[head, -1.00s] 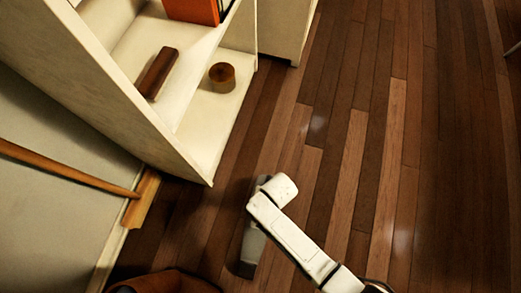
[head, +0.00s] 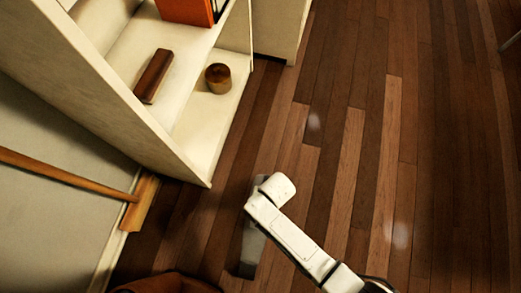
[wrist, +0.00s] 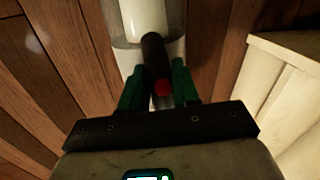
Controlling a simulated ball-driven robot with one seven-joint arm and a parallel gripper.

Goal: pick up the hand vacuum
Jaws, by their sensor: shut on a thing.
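The hand vacuum (wrist: 154,52) shows in the wrist view with a white body, a clear grey casing around it, a black handle and a red button. My gripper (wrist: 158,82) has its green fingers on both sides of the handle and is shut on it. The far end of the vacuum runs out of the top of the wrist view. In the head view my white arm reaches down over the floor and hides the gripper. A grey piece with a dark end (head: 251,250) shows below the arm, partly covered; I cannot tell clearly what part it is.
A cream shelf unit (head: 140,128) stands at left, holding a brown block (head: 153,76), a round wooden cup (head: 218,78) and an orange item (head: 187,10). A brown rounded object (head: 165,284) is at the bottom edge. The wooden floor (head: 360,140) to the right is clear.

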